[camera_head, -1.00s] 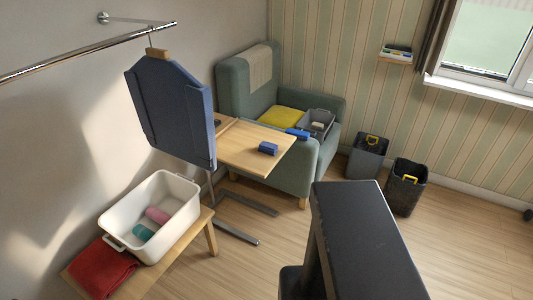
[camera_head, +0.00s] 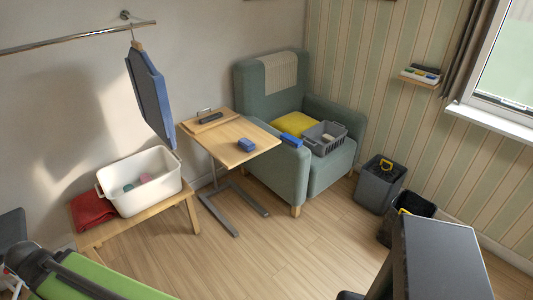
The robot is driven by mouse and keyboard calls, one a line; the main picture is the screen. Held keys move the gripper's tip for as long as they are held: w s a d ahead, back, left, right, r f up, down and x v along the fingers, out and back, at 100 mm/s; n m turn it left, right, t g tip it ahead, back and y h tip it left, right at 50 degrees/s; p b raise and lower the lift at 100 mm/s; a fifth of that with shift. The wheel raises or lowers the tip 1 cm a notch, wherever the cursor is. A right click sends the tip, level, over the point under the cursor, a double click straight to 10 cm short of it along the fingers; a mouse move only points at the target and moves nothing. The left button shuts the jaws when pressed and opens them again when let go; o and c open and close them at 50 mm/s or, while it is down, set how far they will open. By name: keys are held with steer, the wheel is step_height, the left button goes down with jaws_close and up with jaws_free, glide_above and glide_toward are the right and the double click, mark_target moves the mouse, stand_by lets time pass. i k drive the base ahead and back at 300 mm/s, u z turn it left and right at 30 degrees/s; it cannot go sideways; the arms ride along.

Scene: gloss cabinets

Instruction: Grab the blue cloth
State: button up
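A small folded blue cloth-like bundle (camera_head: 247,145) lies on the wooden top of the side table (camera_head: 223,156). A second blue item (camera_head: 291,139), flat and folded-looking, rests on the near armrest of the green armchair (camera_head: 284,177). A blue garment (camera_head: 150,96) hangs from the rail at the left. I cannot tell the material of the small blue items for certain. My gripper is not in view, and nothing shows it touching any of these.
A white tub (camera_head: 140,195) and red cloth (camera_head: 92,210) sit on a low bench. A grey basket (camera_head: 325,138) and yellow cushion (camera_head: 296,124) are on the armchair. Dark bins (camera_head: 378,187) stand right. A green object (camera_head: 95,284) fills the bottom left. The middle floor is clear.

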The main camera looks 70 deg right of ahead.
mark_target(245, 144)
steer(key=u, duration=0.1)
steer(key=k, duration=0.35)
steer(key=z, duration=1.1)
steer(key=i, duration=2)
